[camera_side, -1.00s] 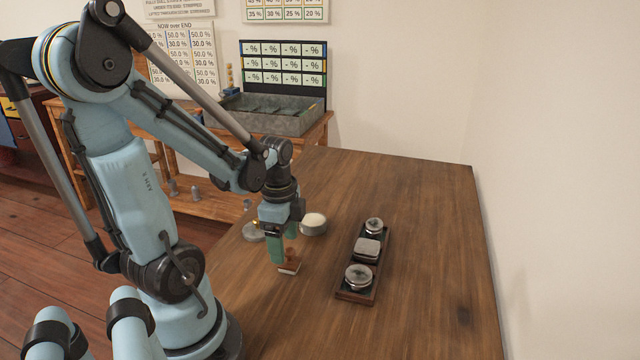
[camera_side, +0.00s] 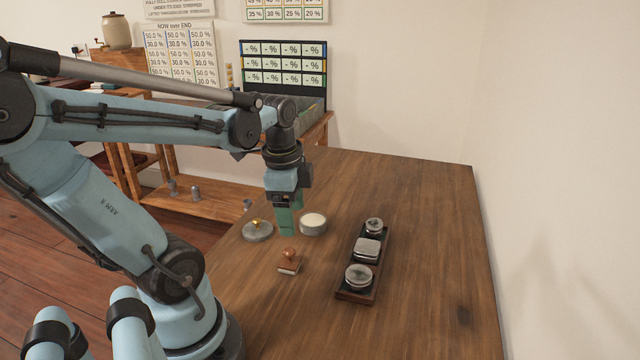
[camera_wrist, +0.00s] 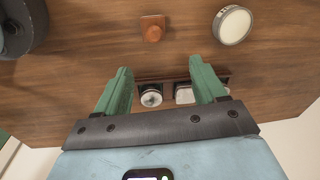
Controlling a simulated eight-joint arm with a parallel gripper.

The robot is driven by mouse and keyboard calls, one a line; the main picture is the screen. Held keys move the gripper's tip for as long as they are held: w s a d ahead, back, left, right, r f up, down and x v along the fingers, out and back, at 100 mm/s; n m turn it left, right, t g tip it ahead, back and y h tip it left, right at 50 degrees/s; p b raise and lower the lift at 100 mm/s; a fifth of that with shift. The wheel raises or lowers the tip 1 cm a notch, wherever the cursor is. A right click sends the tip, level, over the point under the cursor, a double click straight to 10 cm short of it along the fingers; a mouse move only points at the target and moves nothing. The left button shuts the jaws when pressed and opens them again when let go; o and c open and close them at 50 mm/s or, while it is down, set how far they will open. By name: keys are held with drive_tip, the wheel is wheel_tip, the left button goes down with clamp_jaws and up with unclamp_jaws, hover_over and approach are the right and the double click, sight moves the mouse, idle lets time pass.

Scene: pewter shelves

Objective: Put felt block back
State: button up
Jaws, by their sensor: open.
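A small block with a rounded reddish-brown wooden handle (camera_side: 289,263), which looks like the felt block, stands upright on the wooden table. It also shows at the top of the wrist view (camera_wrist: 153,28). Its underside is hidden. My gripper (camera_side: 287,232) points down above the table, over and behind the block and apart from it. In the wrist view its two green fingers (camera_wrist: 160,75) are spread with nothing between them.
A round pale-topped dish (camera_side: 313,223) and a grey lid with a brass knob (camera_side: 257,231) stand close by my gripper. A dark tray (camera_side: 343,292) to the right holds two round metal tins and a squarer one. The table's right side is clear.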

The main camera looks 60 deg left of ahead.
drive_tip(key=w+d+n+t, duration=0.3)
drive_tip(key=d, duration=0.3)
drive_tip(key=w+d+r+n+t, duration=0.1)
drive_tip(key=w+d+n+t, duration=0.2)
drive_tip(key=d, duration=0.3)
drive_tip(key=shift+w+d+r+n+h, duration=0.15)
drive_tip(key=shift+w+r+n+h, duration=0.15)
drive_tip(key=shift+n, duration=0.3)
